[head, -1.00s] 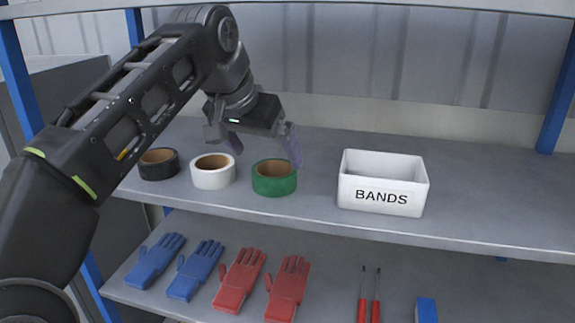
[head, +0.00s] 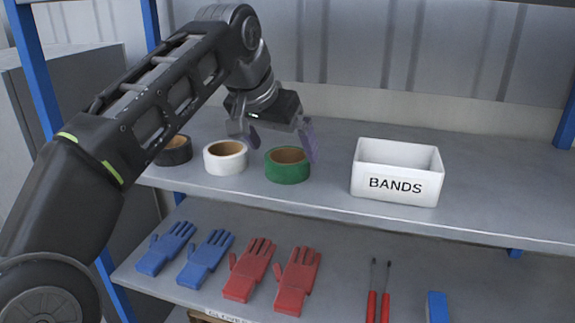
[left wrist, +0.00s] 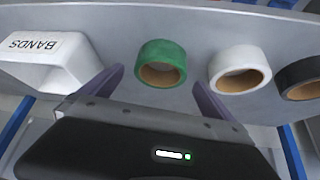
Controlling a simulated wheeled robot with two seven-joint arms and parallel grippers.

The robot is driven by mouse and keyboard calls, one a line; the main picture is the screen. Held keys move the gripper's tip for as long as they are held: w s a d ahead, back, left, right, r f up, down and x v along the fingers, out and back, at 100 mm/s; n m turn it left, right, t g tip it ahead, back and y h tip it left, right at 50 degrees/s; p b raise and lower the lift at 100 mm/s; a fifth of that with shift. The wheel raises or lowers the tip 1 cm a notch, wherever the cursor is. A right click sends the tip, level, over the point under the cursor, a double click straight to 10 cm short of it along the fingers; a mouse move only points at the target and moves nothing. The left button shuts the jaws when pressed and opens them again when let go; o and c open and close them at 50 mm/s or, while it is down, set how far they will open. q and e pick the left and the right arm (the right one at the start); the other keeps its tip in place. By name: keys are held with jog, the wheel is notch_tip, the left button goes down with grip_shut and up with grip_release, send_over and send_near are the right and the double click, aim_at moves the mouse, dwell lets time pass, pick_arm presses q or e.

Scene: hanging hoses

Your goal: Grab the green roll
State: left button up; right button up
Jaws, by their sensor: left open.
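The green roll (head: 288,166) stands on the upper shelf, right of the white roll, with its brown core facing up. My left gripper (head: 281,141) is open above and just behind it, with its fingers spread apart and nothing between them. In the left wrist view the green roll (left wrist: 161,64) shows ahead of the gap between the open fingers (left wrist: 158,85), apart from them. My right gripper is in neither view.
A white roll (head: 226,158) and a black roll (head: 175,151) stand left of the green roll. A white box marked BANDS (head: 396,173) stands to the right. Blue gloves (head: 205,257), red gloves (head: 297,281) and red-handled tools (head: 378,300) lie on the lower shelf (head: 345,290).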

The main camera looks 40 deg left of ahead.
aim_at(287, 156)
pick_arm(q)
jog(key=p+x, duration=0.1)
jog(key=x, duration=0.4)
jog(key=shift+w, duration=0.1)
dwell(0.4)
jog(key=c, duration=1.4)
jog(key=shift+c, duration=0.2)
jog(key=shift+r, duration=0.15)
